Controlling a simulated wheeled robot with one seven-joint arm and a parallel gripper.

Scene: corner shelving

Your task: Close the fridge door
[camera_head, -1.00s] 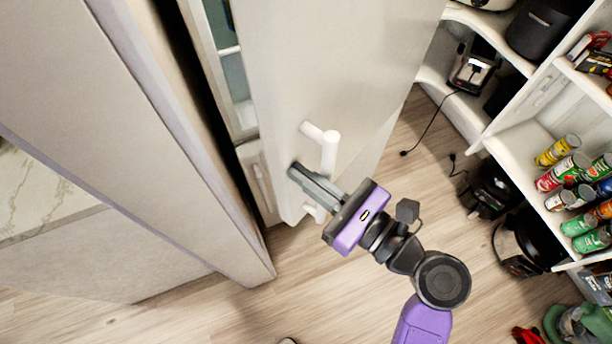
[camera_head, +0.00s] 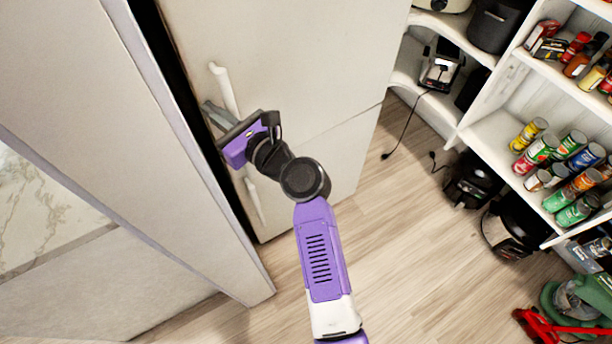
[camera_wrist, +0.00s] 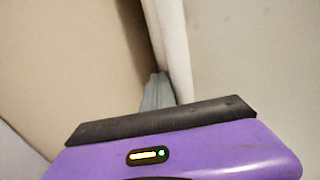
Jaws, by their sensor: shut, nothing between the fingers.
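The fridge door (camera_head: 290,60) is a pale panel with a white upright handle (camera_head: 226,88) near its left edge. In the head view it lies almost in line with the lower door, and the fridge interior is out of sight. My gripper (camera_head: 210,110) is shut and empty, with its fingers beside the handle at the door's left edge; I cannot tell whether they touch it. In the wrist view the grey fingers (camera_wrist: 158,88) point up along the left side of the handle (camera_wrist: 172,45).
A lower door (camera_head: 320,165) with its own handle (camera_head: 254,200) sits below. A tall pale panel (camera_head: 110,130) stands left, across a dark gap. Shelves with cans (camera_head: 556,160) and black appliances (camera_head: 474,182) are at right. The wooden floor (camera_head: 410,230) between is clear.

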